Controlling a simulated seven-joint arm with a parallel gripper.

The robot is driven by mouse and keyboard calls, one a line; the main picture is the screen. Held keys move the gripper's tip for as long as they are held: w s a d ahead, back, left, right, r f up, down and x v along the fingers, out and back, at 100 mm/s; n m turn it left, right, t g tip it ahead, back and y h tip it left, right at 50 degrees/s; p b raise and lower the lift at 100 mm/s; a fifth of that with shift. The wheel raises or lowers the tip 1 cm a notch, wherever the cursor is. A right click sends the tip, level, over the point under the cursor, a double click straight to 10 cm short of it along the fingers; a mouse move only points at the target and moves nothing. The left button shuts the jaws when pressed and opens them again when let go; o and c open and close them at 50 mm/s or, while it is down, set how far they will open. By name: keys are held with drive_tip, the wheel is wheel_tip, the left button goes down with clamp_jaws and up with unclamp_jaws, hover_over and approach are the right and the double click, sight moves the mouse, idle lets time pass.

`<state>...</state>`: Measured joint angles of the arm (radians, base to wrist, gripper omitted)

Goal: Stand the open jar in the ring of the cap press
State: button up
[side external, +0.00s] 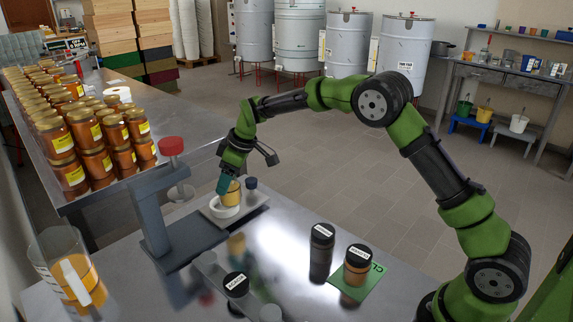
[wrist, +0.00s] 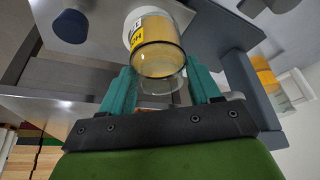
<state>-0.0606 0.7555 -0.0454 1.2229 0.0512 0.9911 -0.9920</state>
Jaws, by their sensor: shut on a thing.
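My gripper (side external: 226,186) is shut on the open jar (side external: 233,194), a clear jar with amber contents and a yellow label. In the wrist view the jar (wrist: 160,50) sits between the teal fingers (wrist: 160,88), its clear glass end towards the camera. A white round ring or dish (side external: 224,212) on a pale plate (side external: 251,203) lies close by the jar; whether they touch is unclear. The grey cap press (side external: 152,215) with a red knob (side external: 171,146) stands just left. Which ring belongs to the press is hard to tell.
A small dark-capped piece (side external: 251,185) stands on the plate, close right of the jar. A clear jug (side external: 70,275) is front left. Rows of honey jars (side external: 88,135) fill the left table.

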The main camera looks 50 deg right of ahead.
drive_tip(key=shift+w+a+f, duration=0.15)
drive_tip(key=shift+w, duration=1.3)
drive_tip(key=shift+f, duration=1.7)
drive_tip(key=shift+f, duration=0.2)
drive_tip(key=o, duration=1.2)
drive_tip(key=shift+o, duration=0.2)
